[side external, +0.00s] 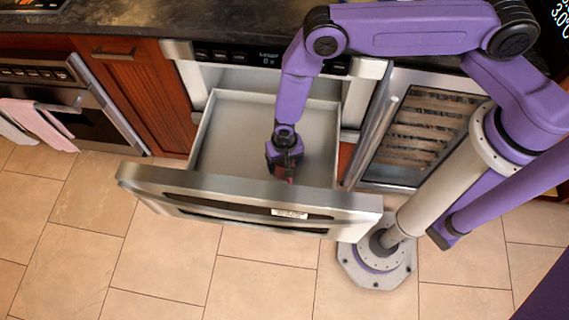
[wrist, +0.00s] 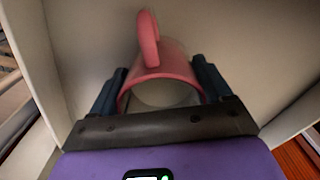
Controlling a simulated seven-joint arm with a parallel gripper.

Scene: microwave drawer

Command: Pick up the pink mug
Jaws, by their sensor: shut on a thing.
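The pink mug (wrist: 172,67) sits between the two dark fingers of my gripper (wrist: 158,68) in the wrist view. The fingers are shut on its sides. Its handle points up in that picture and its round open rim faces the camera. In the side external view my gripper (side external: 285,160) reaches down into the open microwave drawer (side external: 235,120). Only a small reddish bit of the mug (side external: 289,179) shows below the gripper there. I cannot tell whether the mug still touches the drawer floor.
The drawer's pale walls surround the gripper, and its steel front panel (side external: 250,203) stands out over the tiled floor. A glass-door cooler (side external: 420,130) is to the right. An oven with a pink towel (side external: 38,122) is at the left. The rest of the drawer looks empty.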

